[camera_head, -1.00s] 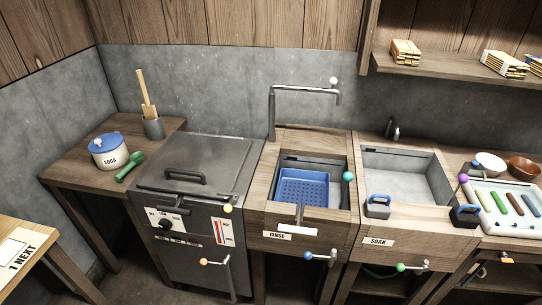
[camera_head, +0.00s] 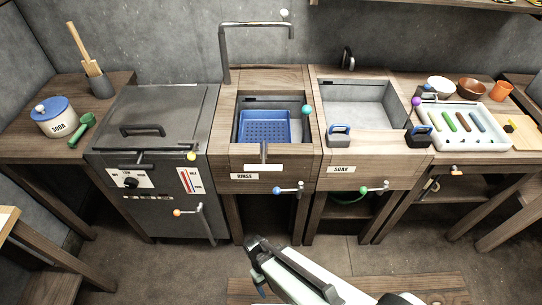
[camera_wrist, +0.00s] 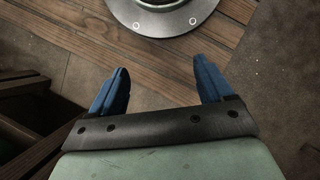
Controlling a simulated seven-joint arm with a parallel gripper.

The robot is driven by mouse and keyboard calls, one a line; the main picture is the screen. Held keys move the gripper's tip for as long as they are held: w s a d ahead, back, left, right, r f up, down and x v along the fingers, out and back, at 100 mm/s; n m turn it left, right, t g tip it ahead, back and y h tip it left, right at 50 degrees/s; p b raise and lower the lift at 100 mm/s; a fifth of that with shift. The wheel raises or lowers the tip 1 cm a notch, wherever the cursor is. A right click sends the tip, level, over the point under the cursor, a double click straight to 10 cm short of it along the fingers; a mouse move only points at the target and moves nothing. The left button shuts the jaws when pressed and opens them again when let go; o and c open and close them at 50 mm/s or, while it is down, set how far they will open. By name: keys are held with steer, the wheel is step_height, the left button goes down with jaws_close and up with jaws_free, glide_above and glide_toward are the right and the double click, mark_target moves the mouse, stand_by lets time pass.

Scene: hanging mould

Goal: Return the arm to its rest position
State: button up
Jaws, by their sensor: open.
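My gripper (camera_wrist: 161,92) shows in the wrist view with its two blue fingers spread apart and nothing between them. Below it in that view are wooden planks and a round grey metal flange (camera_wrist: 163,18). In the head view my arm reaches in from the bottom, in front of the sink units and low over the floor.
The grey lidded boiler (camera_head: 155,115), the rinse sink with a blue basket (camera_head: 264,127) and the soak sink (camera_head: 358,101) stand in a row behind. A white tray of coloured tools (camera_head: 464,126) is at right. A plank platform (camera_head: 240,289) lies on otherwise open floor (camera_head: 180,262).

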steer(key=s+d+m+g+y, duration=0.1)
steer(key=s+d+m, duration=0.1)
steer(key=d, duration=0.6)
steer(key=s+d+f+m+g+y, duration=0.1)
steer(key=s+d+m+y, duration=0.1)
steer(key=d+m, duration=0.3)
steer(key=shift+d+f+g, duration=0.2)
steer(key=shift+d+g, duration=0.1)
steer(key=shift+d, duration=1.75)
steer(key=shift+s, duration=0.1)
